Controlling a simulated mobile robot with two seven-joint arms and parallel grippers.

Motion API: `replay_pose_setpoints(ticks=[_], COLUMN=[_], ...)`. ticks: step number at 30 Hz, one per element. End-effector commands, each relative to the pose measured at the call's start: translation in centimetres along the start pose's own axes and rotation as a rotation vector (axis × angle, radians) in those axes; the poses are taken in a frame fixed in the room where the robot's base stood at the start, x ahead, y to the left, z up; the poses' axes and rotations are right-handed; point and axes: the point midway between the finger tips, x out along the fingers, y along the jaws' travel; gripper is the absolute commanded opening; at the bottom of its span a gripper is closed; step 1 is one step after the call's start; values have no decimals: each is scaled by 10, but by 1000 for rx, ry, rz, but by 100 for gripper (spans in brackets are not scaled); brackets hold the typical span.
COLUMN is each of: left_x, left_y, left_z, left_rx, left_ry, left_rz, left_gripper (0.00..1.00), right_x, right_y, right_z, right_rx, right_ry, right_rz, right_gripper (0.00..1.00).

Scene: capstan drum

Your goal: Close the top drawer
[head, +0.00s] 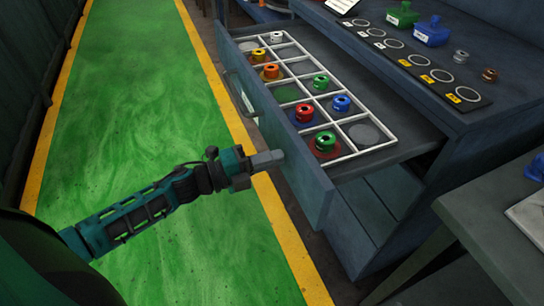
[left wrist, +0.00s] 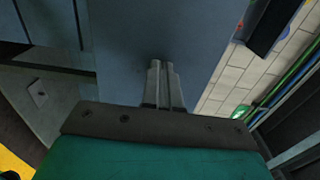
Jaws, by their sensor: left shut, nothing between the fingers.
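The top drawer (head: 308,178) is pulled out of the blue-grey cabinet (head: 450,165). Its front panel faces the green floor and carries a handle (head: 238,96) toward its far end. Inside, a white divider grid holds several coloured knob-like parts. My left gripper (head: 270,158) is shut and empty, with its fingertips at the outer face of the drawer front, nearer its close end. In the left wrist view, the shut fingers (left wrist: 162,85) point at a blue-grey panel (left wrist: 150,30). I cannot tell whether they touch it. My right gripper is not in view.
The cabinet top holds a row of labelled rings (head: 418,60), a green container (head: 402,15) and a blue container (head: 432,32). A grey table (head: 480,215) stands at the right. The green floor lane (head: 140,90) with yellow edges is clear.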

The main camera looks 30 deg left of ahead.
Motion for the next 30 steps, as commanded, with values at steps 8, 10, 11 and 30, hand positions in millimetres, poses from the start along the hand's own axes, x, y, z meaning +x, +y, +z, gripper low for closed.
replay_pose_setpoints(ticks=[8, 10, 11, 30], left_x=[3, 3, 3, 94], left_y=[0, 0, 0, -1], left_z=[0, 0, 0, 0], left_rx=[-1, -1, -1, 1], left_ry=[0, 0, 0, 2], left_rz=[0, 0, 0, -6], left_gripper=[0, 0, 0, 0], right_x=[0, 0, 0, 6], right_y=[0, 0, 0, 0], right_z=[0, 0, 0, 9], right_rx=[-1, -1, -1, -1], right_ry=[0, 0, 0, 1], right_rz=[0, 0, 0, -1], right_gripper=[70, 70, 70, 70])
